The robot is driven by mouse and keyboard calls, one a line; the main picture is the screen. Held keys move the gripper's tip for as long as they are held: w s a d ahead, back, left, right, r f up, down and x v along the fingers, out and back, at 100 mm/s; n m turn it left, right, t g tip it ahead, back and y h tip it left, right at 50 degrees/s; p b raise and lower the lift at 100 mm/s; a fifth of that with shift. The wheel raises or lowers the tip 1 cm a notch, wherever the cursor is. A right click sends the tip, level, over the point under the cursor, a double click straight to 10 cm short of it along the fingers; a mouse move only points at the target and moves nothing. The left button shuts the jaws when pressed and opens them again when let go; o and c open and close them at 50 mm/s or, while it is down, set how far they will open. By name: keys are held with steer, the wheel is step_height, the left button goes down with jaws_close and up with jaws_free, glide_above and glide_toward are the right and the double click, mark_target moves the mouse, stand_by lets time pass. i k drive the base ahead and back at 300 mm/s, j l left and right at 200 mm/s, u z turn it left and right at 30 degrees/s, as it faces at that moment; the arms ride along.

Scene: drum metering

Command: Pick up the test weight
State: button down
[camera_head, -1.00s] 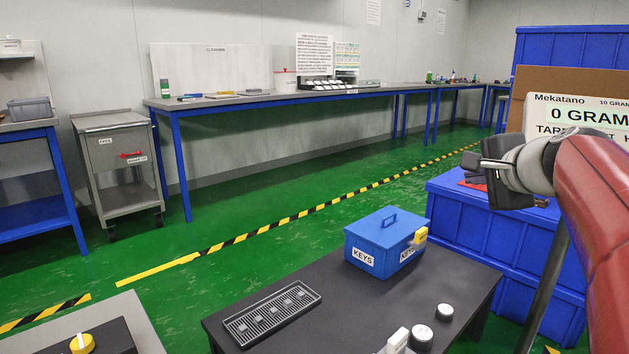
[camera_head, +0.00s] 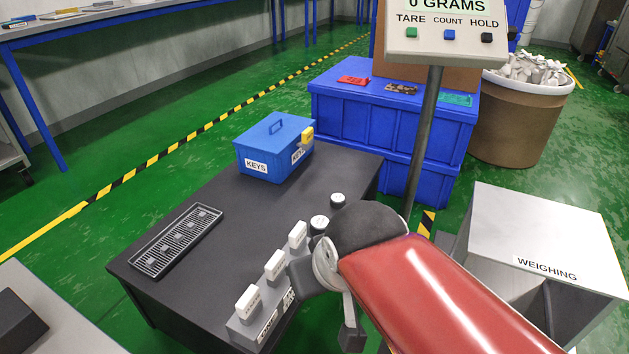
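Two small dark cylinders with white tops, which look like weights, stand on the black table (camera_head: 215,255). The farther one (camera_head: 338,199) is in full view. The nearer one (camera_head: 319,223) is just left of my dark wrist joint. I cannot tell which is the test weight, as their top markings are too small to read. My gripper (camera_head: 348,338) is low at the table's right side, nearer to me than both cylinders. My red arm covers much of it, and its opening cannot be made out.
A holder with several white-handled pieces (camera_head: 272,267) stands close left of my gripper. A blue KEYS box (camera_head: 270,150) and a slotted tray (camera_head: 177,241) are on the table. The scale display (camera_head: 445,35) stands on a pole behind. A WEIGHING platform (camera_head: 545,240) is at right.

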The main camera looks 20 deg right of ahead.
mark_target(337, 199)
steer(key=i+l+z, duration=0.2)
steer(key=z, duration=0.25)
steer(key=i+z, duration=0.75)
steer(key=z, duration=0.15)
